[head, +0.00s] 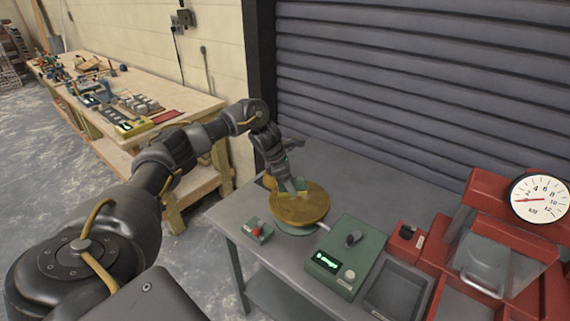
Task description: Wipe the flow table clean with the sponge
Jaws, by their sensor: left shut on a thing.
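The flow table (312,208) is a round, brownish-yellow disc on a pale green base, standing on the grey metal bench. My left arm reaches in from the left, and my left gripper (291,187) points down over the far left part of the disc. It is shut on the sponge (270,182), which shows as a small yellow patch left of the fingers. The fingers hide much of the sponge, and I cannot tell whether it touches the disc. My right gripper is not in view.
A green control box (345,258) and a small box with a red button (257,231) stand in front of the disc. A grey tray (398,290) and a red machine with a dial (540,198) are to the right. The bench's back is clear. A wooden workbench (185,104) is at left.

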